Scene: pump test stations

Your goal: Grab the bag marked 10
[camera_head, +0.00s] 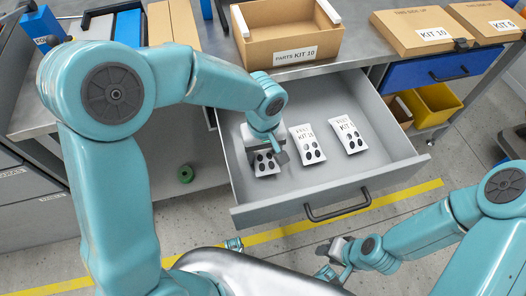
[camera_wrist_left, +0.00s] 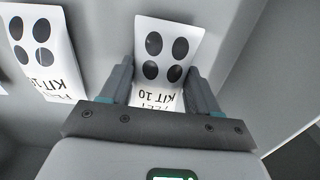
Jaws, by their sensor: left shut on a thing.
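My left gripper (camera_head: 268,153) reaches down into the open drawer (camera_head: 375,181) and is shut on the leftmost white bag (camera_head: 266,168). In the left wrist view that bag (camera_wrist_left: 163,66) is between the two fingers (camera_wrist_left: 158,95), with black ovals and a label reading KIT 10 upside down. Part of its label is hidden by the gripper. A middle bag (camera_head: 307,144) and a right bag (camera_head: 348,135) lie apart from it in the drawer. A neighbouring bag (camera_wrist_left: 40,48) shows at the left of the wrist view. My right gripper (camera_head: 333,248) is outside the drawer; its fingers are unclear.
An open cardboard box marked PARTS KIT 10 (camera_head: 294,53) stands on the bench above the drawer. Closed kit boxes (camera_head: 422,33) are at the right, above a blue drawer (camera_head: 434,70) and yellow bin (camera_head: 436,103). The drawer walls surround the left gripper.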

